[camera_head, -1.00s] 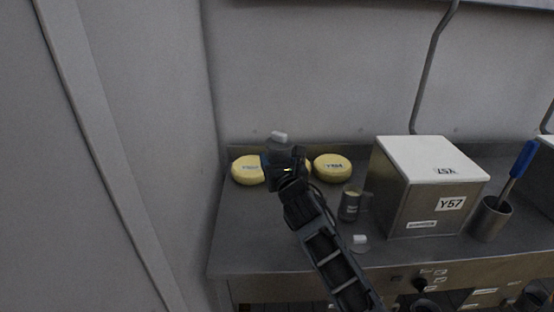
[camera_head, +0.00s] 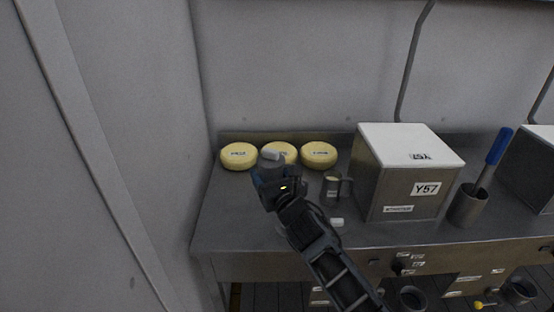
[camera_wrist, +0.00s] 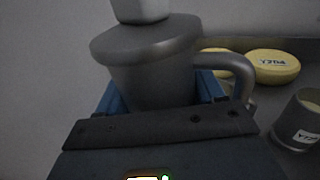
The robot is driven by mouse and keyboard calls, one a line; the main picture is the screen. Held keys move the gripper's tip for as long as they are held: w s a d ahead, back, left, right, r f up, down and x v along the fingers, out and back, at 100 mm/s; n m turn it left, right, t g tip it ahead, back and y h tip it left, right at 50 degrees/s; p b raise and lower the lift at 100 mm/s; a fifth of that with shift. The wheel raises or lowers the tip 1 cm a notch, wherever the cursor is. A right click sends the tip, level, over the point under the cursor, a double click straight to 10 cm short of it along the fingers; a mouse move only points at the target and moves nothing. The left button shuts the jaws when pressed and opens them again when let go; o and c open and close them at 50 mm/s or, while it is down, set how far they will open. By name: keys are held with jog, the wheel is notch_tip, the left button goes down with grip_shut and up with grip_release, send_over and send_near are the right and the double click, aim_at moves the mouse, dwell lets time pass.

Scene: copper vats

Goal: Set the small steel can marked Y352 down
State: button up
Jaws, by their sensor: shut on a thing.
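My gripper (camera_head: 268,172) is shut on a small grey steel can (camera_wrist: 150,75), upright in the wrist view, with a side handle, a wide rim or lid and a pale knob on top. No marking shows on its visible side, so I cannot read Y352. In the head view only the pale knob (camera_head: 270,155) shows clearly above my gripper; the can's body is hidden. The can appears held above the steel bench (camera_head: 232,228), near its left end; the gap beneath is hidden.
Three yellow cheeses (camera_head: 319,153) lie along the back. Another small labelled can (camera_head: 331,187) stands right of my gripper, with a pale knob (camera_head: 337,222) before it. A large box marked Y57 (camera_head: 395,190) and a cup (camera_head: 466,206) holding a blue-handled tool stand further right. The front left is clear.

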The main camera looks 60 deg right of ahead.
jog(key=w+a+f+n+t+y, duration=0.1)
jog(key=a+f+n+y, duration=0.2)
jog(key=a+f+y, duration=0.2)
jog(key=a+f+n+t+y, duration=0.2)
jog(key=a+f+n+y, duration=0.2)
jog(key=a+f, duration=0.8)
jog(key=a+y, duration=0.1)
jog(key=a, duration=0.5)
jog(key=shift+w+a+t+y, duration=0.2)
jog(key=shift+w+t+y, duration=0.1)
jog(key=shift+w+y, duration=0.1)
